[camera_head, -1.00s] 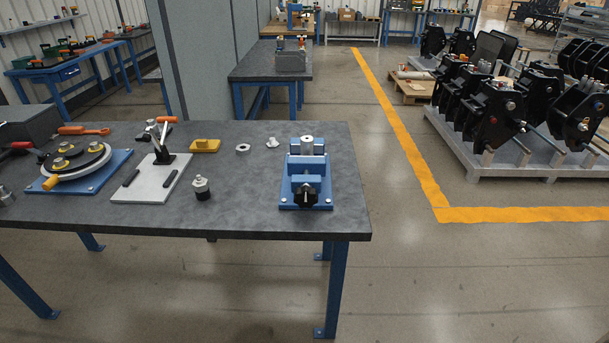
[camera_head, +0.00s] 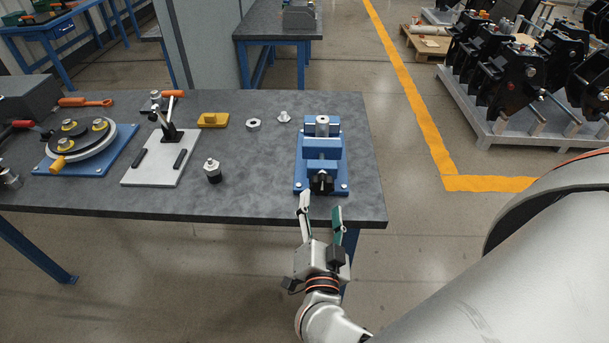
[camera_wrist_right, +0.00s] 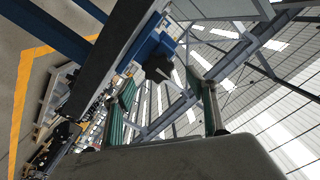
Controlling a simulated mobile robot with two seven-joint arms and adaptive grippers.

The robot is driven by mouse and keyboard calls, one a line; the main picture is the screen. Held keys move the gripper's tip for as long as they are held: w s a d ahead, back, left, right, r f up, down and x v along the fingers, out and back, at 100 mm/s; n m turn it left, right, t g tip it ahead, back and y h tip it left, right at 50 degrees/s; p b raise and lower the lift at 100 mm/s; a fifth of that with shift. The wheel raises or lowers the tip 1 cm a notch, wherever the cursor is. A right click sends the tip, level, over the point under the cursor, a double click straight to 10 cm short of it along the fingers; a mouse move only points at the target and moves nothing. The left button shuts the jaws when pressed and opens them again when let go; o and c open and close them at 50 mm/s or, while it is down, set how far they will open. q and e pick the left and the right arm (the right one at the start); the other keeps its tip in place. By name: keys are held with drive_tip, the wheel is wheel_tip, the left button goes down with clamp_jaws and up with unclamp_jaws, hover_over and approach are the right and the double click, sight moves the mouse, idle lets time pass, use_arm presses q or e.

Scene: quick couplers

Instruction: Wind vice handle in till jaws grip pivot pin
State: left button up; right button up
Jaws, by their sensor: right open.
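The blue vice (camera_head: 321,150) stands near the right end of the grey workbench. Its black handle knob (camera_head: 321,182) faces the bench's front edge and also shows in the right wrist view (camera_wrist_right: 158,68). A silver cylindrical pin (camera_head: 322,126) stands upright at the vice's rear jaws; whether the jaws touch it cannot be told. My right gripper (camera_head: 321,204) is open and empty, just in front of the knob and apart from it. Its green-padded fingers also show in the right wrist view (camera_wrist_right: 165,100). My left gripper is not in view.
Left of the vice on the bench (camera_head: 255,195) are a black-and-silver fitting (camera_head: 212,171), a ring (camera_head: 253,125), a small flanged part (camera_head: 284,117) and a yellow block (camera_head: 212,120). A toggle clamp on a white plate (camera_head: 150,172) and a blue-based round fixture (camera_head: 85,150) stand farther left.

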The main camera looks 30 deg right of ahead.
sight(322, 189)
drive_tip(key=shift+w+d+f, duration=0.1)
drive_tip(key=shift+w+d, duration=0.05)
drive_tip(key=x, duration=0.7)
drive_tip(key=shift+w+d, duration=0.1)
drive_tip(key=shift+d, duration=0.05)
drive_tip(key=c, duration=1.1)
